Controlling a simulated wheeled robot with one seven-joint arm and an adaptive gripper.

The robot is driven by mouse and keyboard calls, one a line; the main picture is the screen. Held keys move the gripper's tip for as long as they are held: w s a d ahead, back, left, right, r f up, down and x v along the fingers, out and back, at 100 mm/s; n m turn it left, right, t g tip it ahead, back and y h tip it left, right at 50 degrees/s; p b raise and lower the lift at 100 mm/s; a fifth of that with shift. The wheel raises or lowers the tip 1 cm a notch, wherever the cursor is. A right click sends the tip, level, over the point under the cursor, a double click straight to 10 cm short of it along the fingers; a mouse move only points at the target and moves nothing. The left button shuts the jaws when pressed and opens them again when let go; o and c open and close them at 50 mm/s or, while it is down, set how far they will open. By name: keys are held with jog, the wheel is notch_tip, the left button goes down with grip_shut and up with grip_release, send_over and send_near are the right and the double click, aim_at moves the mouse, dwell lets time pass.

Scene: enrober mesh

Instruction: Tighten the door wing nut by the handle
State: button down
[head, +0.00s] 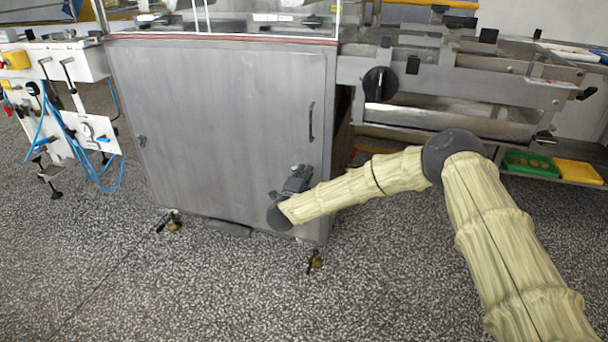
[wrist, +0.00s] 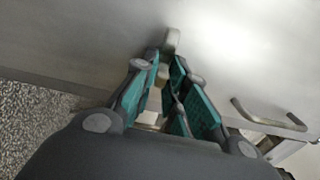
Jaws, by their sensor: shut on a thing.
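The steel cabinet door (head: 220,125) is closed in the head view. Its upright bar handle (head: 311,122) is near the right edge, and the handle also shows at the right of the wrist view (wrist: 268,122). My gripper (head: 298,178) is at the door just below the handle. In the wrist view my gripper's teal-padded fingers (wrist: 164,72) are closed around the pale metal wing nut (wrist: 171,42), whose end sticks out past the fingertips. The rest of the nut is hidden between the fingers, and in the head view the gripper hides it.
A small latch (head: 142,141) is on the door's left side. A conveyor frame with a black knob (head: 380,84) is right of the cabinet. A white panel with blue hoses (head: 85,140) stands at the left. The speckled floor (head: 190,290) in front is clear.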

jog(key=c, duration=1.5)
grip_release()
jog(key=v, duration=1.2)
